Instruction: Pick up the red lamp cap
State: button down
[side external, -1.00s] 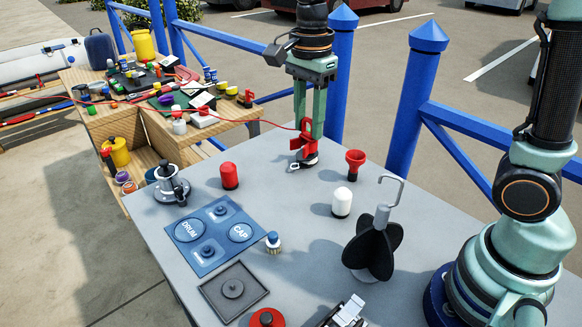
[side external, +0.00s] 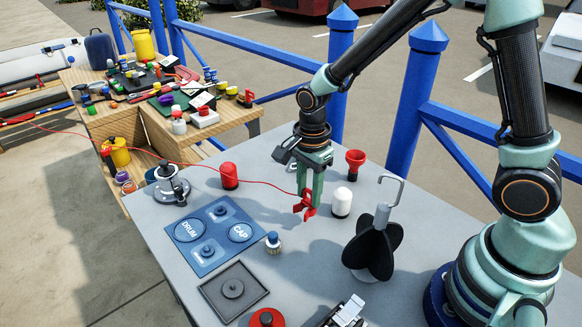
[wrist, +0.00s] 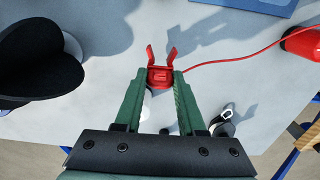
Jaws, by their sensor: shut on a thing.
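My gripper (side external: 308,196) is shut on a red clip (side external: 304,204) with a thin red cord, not on the cap. The wrist view shows this forked clip (wrist: 160,76) between my fingertips (wrist: 160,84). The red lamp cap (side external: 229,177) stands upright on the grey table, left of my gripper and apart from it. Part of it also shows at the right edge of the wrist view (wrist: 303,41). The cord runs from the clip leftward past the cap in the side view.
A white cap (side external: 342,202) stands close right of my gripper, with a red funnel-shaped piece (side external: 355,160) behind it. A black finned piece with a hook (side external: 372,250) stands front right. A blue board (side external: 212,234) lies left; a silver winch-like piece (side external: 170,185) stands behind it.

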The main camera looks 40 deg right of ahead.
aim_at(309, 204)
jog(key=shift+f, duration=1.75)
jog(key=shift+f, duration=0.1)
jog(key=c, duration=0.5)
grip_release()
